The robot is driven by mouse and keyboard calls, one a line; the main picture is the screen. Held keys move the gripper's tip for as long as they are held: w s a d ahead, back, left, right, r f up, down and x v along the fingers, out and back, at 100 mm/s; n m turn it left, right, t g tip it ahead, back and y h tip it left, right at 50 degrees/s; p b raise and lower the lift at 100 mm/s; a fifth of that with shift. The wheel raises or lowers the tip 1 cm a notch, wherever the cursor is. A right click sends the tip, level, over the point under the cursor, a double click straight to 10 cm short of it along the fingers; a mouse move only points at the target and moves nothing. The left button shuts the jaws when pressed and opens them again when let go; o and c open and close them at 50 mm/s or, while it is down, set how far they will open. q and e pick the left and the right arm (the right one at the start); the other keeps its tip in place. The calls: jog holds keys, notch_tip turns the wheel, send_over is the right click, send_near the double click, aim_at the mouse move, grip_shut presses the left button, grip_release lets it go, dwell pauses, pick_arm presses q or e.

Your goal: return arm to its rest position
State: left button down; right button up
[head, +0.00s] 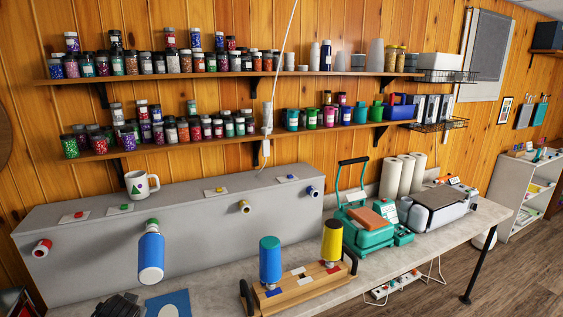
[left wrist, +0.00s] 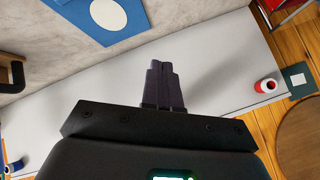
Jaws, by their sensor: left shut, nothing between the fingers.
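My left gripper (left wrist: 163,85) is shut and empty in the left wrist view, its dark fingers together above the light grey surface. In the head view a dark part of it (head: 118,305) shows at the bottom left edge, below the blue roll. That large blue roll (head: 151,257) with a white end sticks out from the grey box (head: 110,235). A red roll (head: 42,248) is at the box's left end, and it also shows in the left wrist view (left wrist: 266,86). My right gripper is not in view.
A wooden stand (head: 300,287) holds blue (head: 270,260) and yellow (head: 332,240) rolls. A blue sheet (head: 168,304) lies on the counter. A mug (head: 139,184) stands on the box. A green press (head: 364,225) is further right. Shelves with several jars hang above.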

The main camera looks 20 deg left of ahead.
pick_arm(q)
jog(key=s+d+f+m+h, duration=0.1)
jog(key=s+d+f+m, duration=0.25)
jog(key=s+d, duration=0.45)
jog(key=s+d+f+m+g+h, duration=0.1)
jog(key=s+d+f+m+h, duration=0.15)
jog(key=s+d+f, duration=0.45)
jog(key=s+d+f+m+h, duration=0.1)
jog(key=s+d+f+m, duration=0.15)
jog(key=s+d, duration=0.75)
jog(key=d+n+h, duration=0.3)
jog(key=d, duration=0.6)
jog(key=shift+s+g, duration=0.2)
jog(key=shift+g, duration=0.2)
